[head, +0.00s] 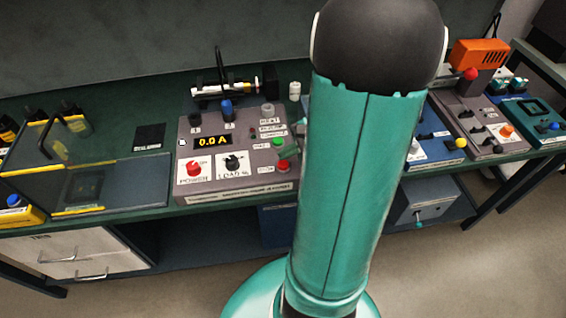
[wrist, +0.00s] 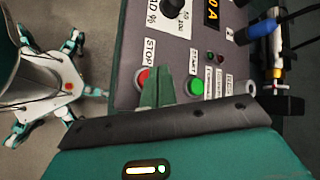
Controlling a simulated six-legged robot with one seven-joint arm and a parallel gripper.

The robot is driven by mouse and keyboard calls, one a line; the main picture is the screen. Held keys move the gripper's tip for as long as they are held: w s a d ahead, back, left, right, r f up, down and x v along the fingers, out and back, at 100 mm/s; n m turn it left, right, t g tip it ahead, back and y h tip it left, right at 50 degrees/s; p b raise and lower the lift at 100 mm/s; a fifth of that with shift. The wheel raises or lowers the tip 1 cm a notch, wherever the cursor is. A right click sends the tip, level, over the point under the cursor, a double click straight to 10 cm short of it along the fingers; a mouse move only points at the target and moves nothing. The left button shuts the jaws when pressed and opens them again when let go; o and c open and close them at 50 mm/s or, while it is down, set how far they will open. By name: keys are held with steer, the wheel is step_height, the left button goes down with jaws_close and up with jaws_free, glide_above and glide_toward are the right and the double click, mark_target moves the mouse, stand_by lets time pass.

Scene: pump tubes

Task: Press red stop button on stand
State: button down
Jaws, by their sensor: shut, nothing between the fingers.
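The stand is a grey control panel (head: 222,171) with an amber 0.0 A display, on the bench left of my arm. Its red stop button (head: 283,166) sits at the panel's near right corner, below a green button (head: 279,143). In the wrist view the red button (wrist: 142,77) is beside a STOP label and partly covered by my fingers. My gripper (wrist: 157,72) is shut and empty, its teal fingertips over the right side of the red button. I cannot tell whether they touch it. The green button (wrist: 195,86) is just right of the fingers.
A red knob (head: 194,169) and a black knob (head: 233,162) are on the same panel. A blue plug (head: 227,109) stands at its back. A clear-covered box (head: 110,187) is to the left, and a blue device (head: 433,141) is right of my arm.

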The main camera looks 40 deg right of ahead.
mark_target(287, 164)
steer(key=shift+r, duration=2.2)
steer(key=s+a+r+n+h, duration=0.1)
steer(key=a+r+n+h, duration=0.1)
steer(key=a+r+n, duration=0.2)
steer(key=s+a+r+n+g+h, duration=0.1)
steer(key=a+r+n, duration=0.4)
steer(key=a+n, duration=0.4)
steer(key=s+a+r+n+h, duration=0.1)
steer(key=a+r+n, duration=0.3)
steer(key=a, duration=0.6)
steer(key=n+h, duration=0.1)
steer(key=n, duration=0.1)
steer(key=shift+s+a+r+n+g+h, duration=0.3)
steer(key=shift+s+a+r+g, duration=0.05)
steer(key=shift+s+r+g, duration=0.05)
steer(key=shift+d, duration=0.2)
